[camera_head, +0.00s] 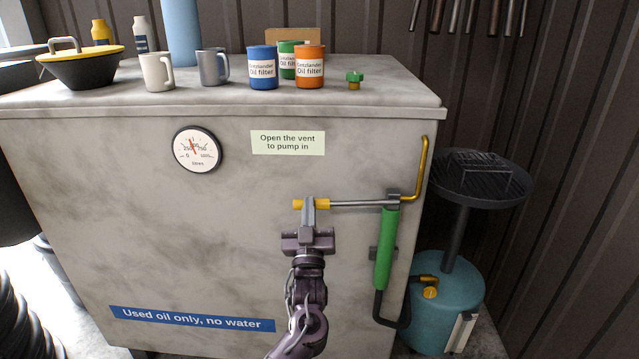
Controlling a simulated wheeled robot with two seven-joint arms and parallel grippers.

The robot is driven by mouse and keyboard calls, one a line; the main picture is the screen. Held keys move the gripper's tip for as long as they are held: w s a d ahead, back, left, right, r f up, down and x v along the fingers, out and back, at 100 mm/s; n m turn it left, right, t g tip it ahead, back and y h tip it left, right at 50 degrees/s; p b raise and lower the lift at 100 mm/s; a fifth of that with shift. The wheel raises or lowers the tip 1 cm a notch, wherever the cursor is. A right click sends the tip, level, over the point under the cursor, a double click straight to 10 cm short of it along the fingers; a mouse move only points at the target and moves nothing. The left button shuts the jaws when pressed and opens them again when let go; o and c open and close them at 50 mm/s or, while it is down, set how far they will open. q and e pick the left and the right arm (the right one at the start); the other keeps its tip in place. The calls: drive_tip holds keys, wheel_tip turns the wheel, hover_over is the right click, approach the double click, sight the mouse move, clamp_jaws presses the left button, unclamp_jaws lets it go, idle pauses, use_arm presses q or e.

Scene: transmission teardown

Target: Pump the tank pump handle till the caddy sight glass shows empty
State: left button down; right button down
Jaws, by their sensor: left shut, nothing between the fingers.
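The tank pump has a green barrel (387,249) on the grey tank's front right. Its steel lever (355,204) runs left, about level, to a yellow grip (297,204). My left gripper (308,204) is shut with nothing between its fingers; its fingertips overlap the yellow grip in the picture, and I cannot tell whether they touch it. The teal caddy (432,310) stands on the floor right of the tank, under a dark round pan (468,185). A pale upright strip (461,332) on its side may be the sight glass; its level is unreadable. My right gripper is not in view.
The tank top (220,99) holds mugs, oil filter cans, a funnel (80,68), bottles and a green-and-brass cap (354,80). A dial gauge (198,149) and a label about opening the vent (288,142) are on the front. A yellow pipe (424,165) rises beside the pump.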

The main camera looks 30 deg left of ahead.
use_arm(q)
drive_tip(key=shift+f+n+g+y+b, duration=0.3)
drive_tip(key=shift+f+n, duration=0.2)
drive_tip(key=shift+f, duration=0.2)
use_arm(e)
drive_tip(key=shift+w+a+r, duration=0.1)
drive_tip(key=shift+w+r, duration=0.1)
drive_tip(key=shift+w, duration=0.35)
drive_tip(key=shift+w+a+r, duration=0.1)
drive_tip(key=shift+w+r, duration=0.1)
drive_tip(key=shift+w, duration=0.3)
